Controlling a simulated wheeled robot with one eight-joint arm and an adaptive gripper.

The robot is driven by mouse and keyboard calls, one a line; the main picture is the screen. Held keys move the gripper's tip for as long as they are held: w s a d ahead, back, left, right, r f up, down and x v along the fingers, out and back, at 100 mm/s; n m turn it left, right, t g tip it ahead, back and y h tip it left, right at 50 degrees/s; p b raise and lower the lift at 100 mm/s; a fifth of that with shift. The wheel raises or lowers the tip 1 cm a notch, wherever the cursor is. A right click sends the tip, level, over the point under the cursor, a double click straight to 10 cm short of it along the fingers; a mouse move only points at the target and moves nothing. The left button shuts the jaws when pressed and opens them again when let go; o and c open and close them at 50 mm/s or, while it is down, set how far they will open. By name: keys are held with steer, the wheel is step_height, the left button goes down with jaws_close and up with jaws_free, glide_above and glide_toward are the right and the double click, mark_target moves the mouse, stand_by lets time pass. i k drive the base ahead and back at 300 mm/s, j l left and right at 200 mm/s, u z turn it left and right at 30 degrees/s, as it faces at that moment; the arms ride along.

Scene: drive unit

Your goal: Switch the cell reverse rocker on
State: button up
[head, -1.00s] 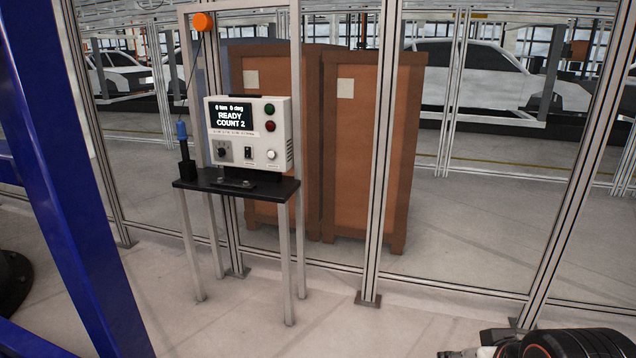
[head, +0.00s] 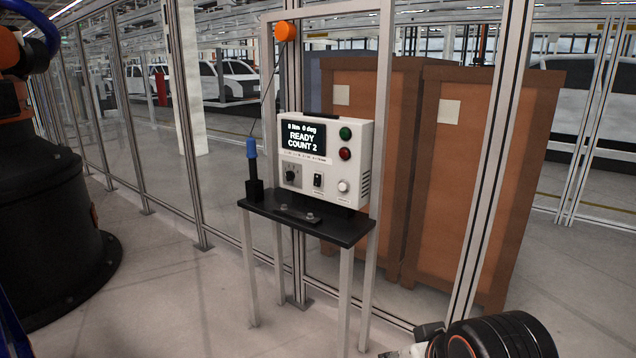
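The white control box (head: 327,160) stands on a small black table in the head view. Its dark screen (head: 303,136) reads "READY" and "COUNT 2". The small black rocker (head: 318,181) sits low on the front panel, between a dark knob (head: 292,176) and a white round button (head: 343,186). Which way the rocker is tipped is too small to tell. A green button (head: 345,133) and a red button (head: 344,153) are at the upper right of the panel. Part of my arm shows at the bottom right, apart from the box; my gripper's fingers cannot be made out.
The black table (head: 340,229) has thin metal legs and stands before a framed fence. A blue-handled tool (head: 252,160) stands in a holder at its left. Tall brown crates (head: 478,180) are behind. A large dark robot base (head: 50,220) is at the left. Floor in front is clear.

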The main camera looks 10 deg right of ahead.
mark_target(317, 178)
steer(key=i+l+z, duration=0.1)
steer(key=i+l, duration=0.15)
steer(key=i, duration=0.25)
steer(key=i+l+z, duration=0.15)
steer(key=i, duration=0.4)
steer(key=l, duration=0.05)
